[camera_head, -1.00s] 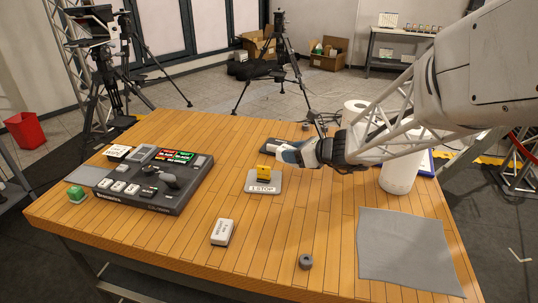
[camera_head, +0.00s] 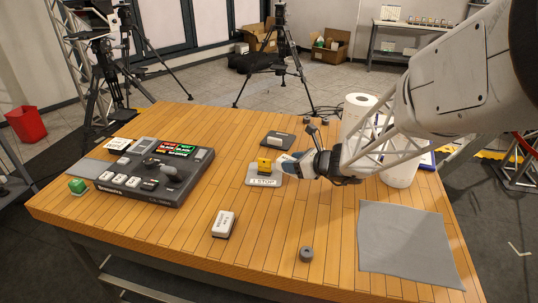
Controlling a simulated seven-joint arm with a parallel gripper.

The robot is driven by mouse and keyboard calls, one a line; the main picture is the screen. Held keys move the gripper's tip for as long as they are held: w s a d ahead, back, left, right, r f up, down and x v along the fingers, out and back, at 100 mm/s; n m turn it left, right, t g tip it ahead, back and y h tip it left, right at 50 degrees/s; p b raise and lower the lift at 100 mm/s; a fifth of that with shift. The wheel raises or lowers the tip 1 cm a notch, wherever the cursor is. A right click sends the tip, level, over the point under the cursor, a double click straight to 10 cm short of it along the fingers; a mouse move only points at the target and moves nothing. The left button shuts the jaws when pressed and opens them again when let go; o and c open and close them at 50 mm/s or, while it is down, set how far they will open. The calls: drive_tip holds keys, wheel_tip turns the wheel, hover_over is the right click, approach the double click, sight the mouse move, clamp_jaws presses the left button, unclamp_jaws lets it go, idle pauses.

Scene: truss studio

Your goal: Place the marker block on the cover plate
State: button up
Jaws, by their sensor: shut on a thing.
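A yellow block (camera_head: 264,162), which I take to be the marker block, is at the back of a pale grey plate (camera_head: 266,182) lettered "1 STOP" near the table's middle. My gripper (camera_head: 276,163) is low at the block's right side, its tips against it. The jaws are small in view, but they look shut on the yellow block. I cannot tell if the block rests on the plate or is slightly raised. A dark flat plate (camera_head: 285,136) with a light piece at its front edge lies behind. I cannot tell for sure which plate is the cover plate.
A white lettered block (camera_head: 223,223), a grey ring (camera_head: 306,254) and a grey cloth (camera_head: 410,240) lie in front. White rolls (camera_head: 399,173) stand right of my gripper.

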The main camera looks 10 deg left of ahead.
drive_tip(key=w+a, duration=0.2)
drive_tip(key=w, duration=0.2)
drive_tip(key=w+a+f, duration=0.1)
drive_tip(key=w+a, duration=0.1)
drive_tip(key=w, duration=0.3)
drive_tip(key=w+a, duration=0.2)
drive_tip(key=w, duration=0.3)
drive_tip(key=shift+w+f, duration=0.1)
drive_tip(key=shift+f, duration=0.1)
drive_tip(key=shift+f, duration=1.75)
drive_tip(key=shift+f, duration=0.15)
drive_tip(key=o, duration=1)
